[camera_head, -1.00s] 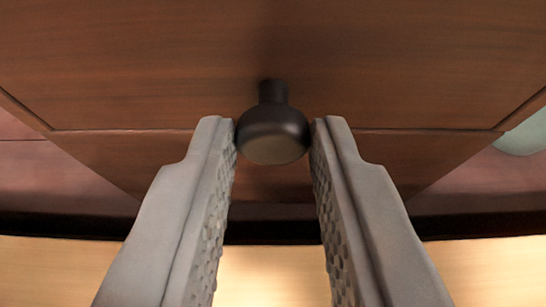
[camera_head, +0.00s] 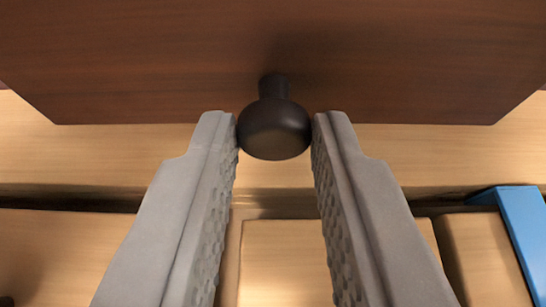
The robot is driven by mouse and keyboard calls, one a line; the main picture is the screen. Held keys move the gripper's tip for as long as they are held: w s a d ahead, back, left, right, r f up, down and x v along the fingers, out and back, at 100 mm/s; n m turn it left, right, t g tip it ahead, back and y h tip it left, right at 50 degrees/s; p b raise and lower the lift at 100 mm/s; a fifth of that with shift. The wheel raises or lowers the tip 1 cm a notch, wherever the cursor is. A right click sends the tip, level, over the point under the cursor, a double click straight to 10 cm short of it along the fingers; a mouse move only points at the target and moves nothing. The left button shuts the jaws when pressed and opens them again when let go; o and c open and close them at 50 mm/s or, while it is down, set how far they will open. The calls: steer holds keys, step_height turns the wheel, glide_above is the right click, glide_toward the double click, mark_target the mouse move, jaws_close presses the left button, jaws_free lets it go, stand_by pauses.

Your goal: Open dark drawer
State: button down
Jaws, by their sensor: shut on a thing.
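The dark drawer (camera_head: 150,60) shows its reddish-brown wooden front across the top of the view. Its round black knob (camera_head: 274,129) sticks out from the middle of the front. My gripper (camera_head: 275,128) has one grey textured finger on each side of the knob, with the fingertips against it. It is shut on the knob. The inside of the drawer is hidden behind its front.
Below the drawer front lies a light wooden surface (camera_head: 120,155) with a dark gap along its edge. Further down are light wooden panels (camera_head: 285,260). A blue object (camera_head: 522,225) is at the lower right.

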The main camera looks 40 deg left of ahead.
steer(key=c, duration=1.2)
jaws_free()
steer(key=v, duration=1.7)
steer(key=shift+s+r, duration=0.15)
steer(key=shift+s, duration=0.05)
steer(key=shift+d, duration=0.1)
